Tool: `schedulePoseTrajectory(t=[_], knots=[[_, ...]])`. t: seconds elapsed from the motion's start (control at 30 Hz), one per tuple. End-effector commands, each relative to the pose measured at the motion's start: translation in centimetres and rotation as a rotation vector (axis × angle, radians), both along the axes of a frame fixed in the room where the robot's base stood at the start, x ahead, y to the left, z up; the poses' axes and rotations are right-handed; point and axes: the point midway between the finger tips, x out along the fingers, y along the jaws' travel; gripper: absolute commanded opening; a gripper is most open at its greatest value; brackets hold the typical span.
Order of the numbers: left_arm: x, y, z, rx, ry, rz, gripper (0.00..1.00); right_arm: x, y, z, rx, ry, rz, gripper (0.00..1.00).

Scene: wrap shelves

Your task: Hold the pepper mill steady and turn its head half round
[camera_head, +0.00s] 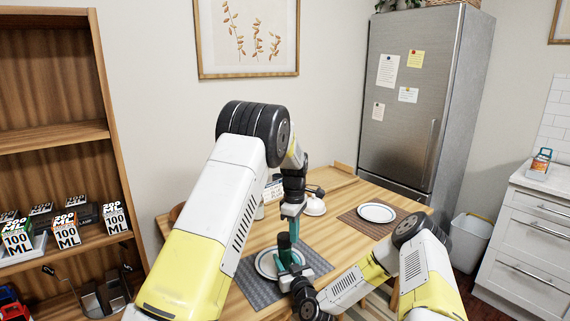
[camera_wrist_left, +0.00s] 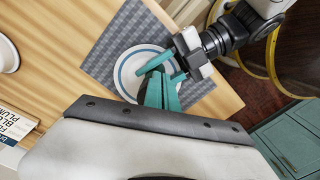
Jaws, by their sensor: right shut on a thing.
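The pepper mill (camera_head: 284,241) is a dark, upright thing over the white plate (camera_head: 262,265) on the near placemat. My right gripper (camera_head: 290,262) is shut around its lower part from the front right. Its teal fingers also show in the left wrist view (camera_wrist_left: 163,68). My left gripper (camera_head: 291,216) points down, its fingertips just above and slightly right of the mill's top, seemingly apart from it. In the left wrist view its teal fingers (camera_wrist_left: 161,92) look close together. Whether they are open or shut is unclear.
A grey placemat (camera_head: 313,259) lies under the plate. Behind stand a white lidded dish (camera_head: 315,206) and a second plate (camera_head: 376,212) on a brown mat. A white card with lettering (camera_head: 273,188) stands at the table's back. The wooden shelf (camera_head: 55,135) is at left.

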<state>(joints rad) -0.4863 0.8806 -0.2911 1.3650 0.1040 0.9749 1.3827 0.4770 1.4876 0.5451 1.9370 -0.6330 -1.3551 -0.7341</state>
Motion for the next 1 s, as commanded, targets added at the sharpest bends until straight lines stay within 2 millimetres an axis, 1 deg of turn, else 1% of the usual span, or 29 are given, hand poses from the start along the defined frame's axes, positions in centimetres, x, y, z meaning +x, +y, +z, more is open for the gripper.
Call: schedulePoseTrajectory(t=[0.03, 0.4, 1.0], knots=[[-0.06, 0.44, -0.02, 0.004, -0.001, 0.003, 0.0, 0.02, -0.27, -0.2, -0.001, 0.004, -0.005, 0.0], [-0.65, 1.07, -0.03, 0.005, -0.001, 0.004, 0.0, 0.03, -0.33, -0.2, -0.001, 0.004, -0.006, 0.0], [-0.78, 1.16, -0.02, 0.007, -0.003, 0.005, 0.0, 0.05, -0.42, -0.2, -0.001, 0.003, -0.008, 0.0]])
